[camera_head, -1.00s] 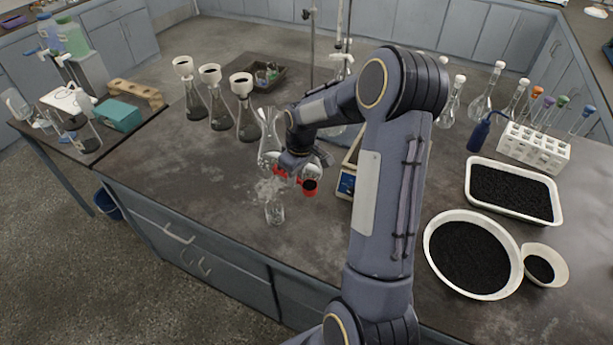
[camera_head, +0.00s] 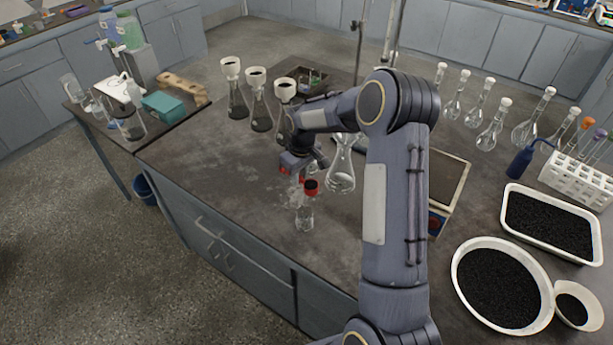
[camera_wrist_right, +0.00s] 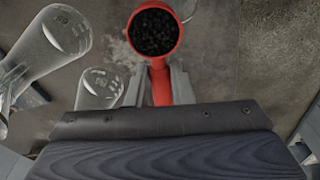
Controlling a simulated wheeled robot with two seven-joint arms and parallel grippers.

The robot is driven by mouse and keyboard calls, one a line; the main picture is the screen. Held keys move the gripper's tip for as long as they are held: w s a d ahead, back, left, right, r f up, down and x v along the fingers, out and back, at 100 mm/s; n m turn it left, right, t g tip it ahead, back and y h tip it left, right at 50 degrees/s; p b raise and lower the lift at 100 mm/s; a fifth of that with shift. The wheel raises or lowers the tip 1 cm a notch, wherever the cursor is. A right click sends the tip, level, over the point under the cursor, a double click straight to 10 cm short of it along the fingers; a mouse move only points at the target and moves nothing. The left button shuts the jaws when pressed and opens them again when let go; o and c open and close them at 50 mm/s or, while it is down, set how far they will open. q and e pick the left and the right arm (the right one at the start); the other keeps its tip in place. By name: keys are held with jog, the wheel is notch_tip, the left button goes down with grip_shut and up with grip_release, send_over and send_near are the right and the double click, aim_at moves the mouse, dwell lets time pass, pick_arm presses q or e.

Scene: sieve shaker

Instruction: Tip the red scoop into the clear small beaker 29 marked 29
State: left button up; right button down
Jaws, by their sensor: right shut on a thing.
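My right gripper (camera_head: 300,172) is shut on the red handle of the scoop (camera_head: 311,187). In the right wrist view the scoop's round cup (camera_wrist_right: 155,30) is full of black grains and looks level. A small clear glass vessel, likely beaker 29 (camera_head: 304,218), stands on the bench just below and in front of the scoop in the head view. Its marking is too small to read there. In the wrist view clear glass partly shows behind the scoop cup, mostly hidden. My left gripper is not in view.
A clear flask (camera_head: 341,175) stands close right of the gripper. Several funnel-topped flasks (camera_head: 260,110) stand behind. A balance (camera_head: 446,185), a tray of black grains (camera_head: 549,222) and a round bowl (camera_head: 500,290) are at right. The bench left of the gripper is clear.

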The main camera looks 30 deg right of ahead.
jog(key=shift+a+f+h+b, duration=0.15)
jog(key=shift+f+h+b, duration=1.05)
jog(key=shift+b, duration=0.9)
jog(key=shift+f+t+h+b, duration=0.4)
jog(key=shift+f+b, duration=0.05)
jog(key=shift+b, duration=0.75)
jog(key=h+b, duration=0.1)
jog(key=b, duration=0.1)
jog(key=h+b, duration=0.2)
jog(key=b, duration=0.1)
jog(key=t+h+b, duration=0.1)
jog(key=b, duration=0.2)
jog(key=shift+s+a+n+h, duration=0.1)
jog(key=shift+a+n+h, duration=0.2)
jog(key=shift+a+h, duration=0.1)
jog(key=t+h+b, duration=0.1)
jog(key=h+b, duration=0.2)
jog(key=b, duration=0.3)
jog(key=a+t+h+b, duration=0.1)
jog(key=h+b, duration=0.3)
jog(key=b, duration=0.2)
jog(key=f+t+h+b, duration=0.1)
jog(key=h+b, duration=0.2)
jog(key=b, duration=0.3)
jog(key=shift+s+a+n+b, duration=0.25)
jog(key=shift+a+n+b, duration=0.05)
jog(key=shift+n+b, duration=0.1)
